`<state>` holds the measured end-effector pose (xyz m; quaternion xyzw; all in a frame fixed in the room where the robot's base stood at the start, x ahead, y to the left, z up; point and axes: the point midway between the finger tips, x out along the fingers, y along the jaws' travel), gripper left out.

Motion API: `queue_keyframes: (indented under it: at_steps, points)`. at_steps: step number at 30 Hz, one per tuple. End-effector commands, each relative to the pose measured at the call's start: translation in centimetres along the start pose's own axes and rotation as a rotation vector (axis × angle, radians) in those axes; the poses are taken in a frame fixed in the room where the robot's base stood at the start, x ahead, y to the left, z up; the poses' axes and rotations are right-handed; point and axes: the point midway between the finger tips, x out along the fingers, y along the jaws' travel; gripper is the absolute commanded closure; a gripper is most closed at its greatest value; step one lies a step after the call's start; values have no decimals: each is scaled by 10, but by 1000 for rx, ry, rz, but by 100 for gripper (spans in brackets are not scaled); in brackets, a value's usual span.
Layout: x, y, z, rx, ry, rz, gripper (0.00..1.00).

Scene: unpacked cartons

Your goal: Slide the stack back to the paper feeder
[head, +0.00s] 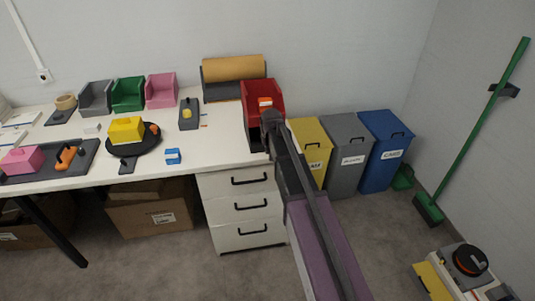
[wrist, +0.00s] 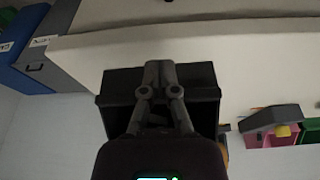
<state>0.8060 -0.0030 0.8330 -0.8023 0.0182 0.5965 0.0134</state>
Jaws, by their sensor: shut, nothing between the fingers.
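A stack stands at the right end of the white table: a red open bin (head: 262,90) on top of a dark bin (head: 255,138). An orange and white item or label (head: 265,102) shows at the red bin. The paper feeder, with its roll of brown paper (head: 233,68), stands just behind and left of the stack against the wall. My gripper (head: 268,116) is shut and empty, in front of the stack. In the wrist view the shut fingers (wrist: 160,70) overlap a dark box (wrist: 115,85); whether they touch it I cannot tell.
A grey holder with a yellow knob (head: 188,114), a blue block (head: 173,156) and a round black turntable (head: 143,144) with a yellow box are on the table (head: 215,150). Yellow, grey and blue waste bins (head: 379,150) stand right of the drawers (head: 240,205).

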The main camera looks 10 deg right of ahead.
Motion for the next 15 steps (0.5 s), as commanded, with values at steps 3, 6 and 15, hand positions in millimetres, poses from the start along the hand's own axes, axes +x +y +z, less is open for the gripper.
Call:
queue_keyframes:
  at_steps: [3, 6, 15]
  points:
    - [4, 0, -16, 0, 0, 0, 100]
    - [5, 0, -22, 0, 0, 0, 100]
    - [7, 0, -26, 0, 0, 0, 100]
